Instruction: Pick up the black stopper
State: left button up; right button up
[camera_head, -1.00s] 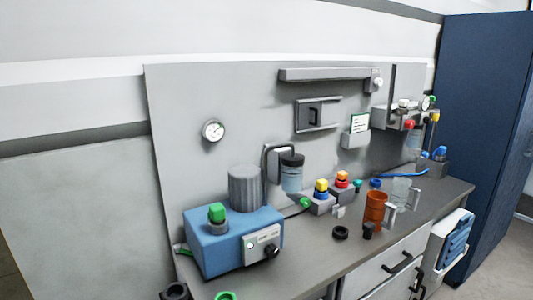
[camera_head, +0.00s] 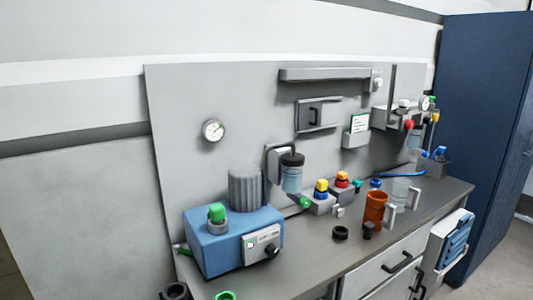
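A small black stopper-like piece (camera_head: 368,230) stands on the grey bench beside the orange cup (camera_head: 375,207), at its front left. A black ring (camera_head: 340,232) lies flat on the bench to its left. A black cap (camera_head: 292,159) sits on a clear bluish jar (camera_head: 291,178) held at the back panel. I cannot tell for certain which of these black pieces is the stopper. Neither of my grippers shows in the head view.
A blue box (camera_head: 215,252) with a green knob stands at the bench's left. Yellow and red buttons (camera_head: 342,179) sit behind the ring. A clear handled beaker (camera_head: 400,192) stands right of the orange cup. Bare bench (camera_head: 310,257) lies in front.

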aim_at(369, 228)
jog(key=i+l+u, duration=0.15)
jog(key=l, duration=0.2)
jog(key=i+l+u, duration=0.1)
jog(key=l, duration=0.25)
jog(key=i+l+u, duration=0.25)
jog(key=i+l, duration=0.15)
jog(key=l, duration=0.35)
jog(key=i+l+u, duration=0.15)
jog(key=l, duration=0.25)
